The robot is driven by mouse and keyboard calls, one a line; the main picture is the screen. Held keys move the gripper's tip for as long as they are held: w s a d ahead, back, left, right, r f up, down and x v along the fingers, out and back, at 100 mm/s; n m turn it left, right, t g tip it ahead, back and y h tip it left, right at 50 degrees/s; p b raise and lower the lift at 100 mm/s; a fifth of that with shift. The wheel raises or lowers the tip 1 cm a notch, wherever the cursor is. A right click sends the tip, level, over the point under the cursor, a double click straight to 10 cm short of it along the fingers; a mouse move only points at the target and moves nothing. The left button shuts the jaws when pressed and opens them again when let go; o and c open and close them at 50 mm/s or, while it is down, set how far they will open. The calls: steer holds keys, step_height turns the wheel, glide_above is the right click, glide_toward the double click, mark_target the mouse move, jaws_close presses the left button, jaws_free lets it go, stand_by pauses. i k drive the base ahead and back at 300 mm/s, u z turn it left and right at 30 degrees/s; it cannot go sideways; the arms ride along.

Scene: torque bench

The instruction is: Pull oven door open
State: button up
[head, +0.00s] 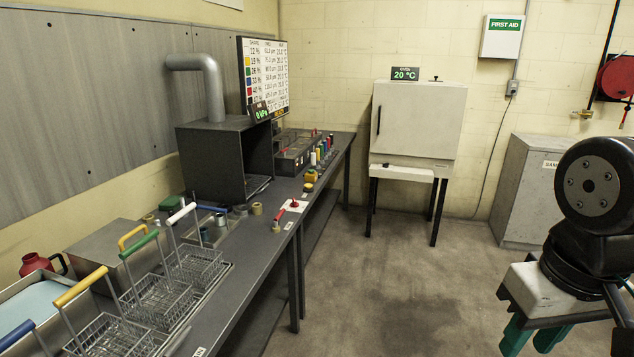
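The oven (440,125) is a pale box on dark legs against the back wall. Its door (418,122) faces me and looks shut, with a dark vertical handle (378,120) near its left edge. A green "20 °C" display (405,74) sits on top. My gripper (532,342) is at the lower right, close to the camera, with a pale body and teal fingers pointing down. The fingers stand apart with nothing seen between them; the lower edge of the picture cuts part of them off. It is well away from the oven and not touching the handle.
A long dark bench (235,290) with wire baskets (195,265), a fume box (225,160) and small tools runs along the left. A pale shelf (402,173) juts out below the oven door. A grey cabinet (525,190) stands right. The floor (390,270) between is clear.

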mark_target(425, 120)
steer(key=z, duration=0.1)
steer(key=i, duration=2)
steer(key=z, duration=0.6)
steer(key=i, duration=2.2)
steer(key=z, duration=0.4)
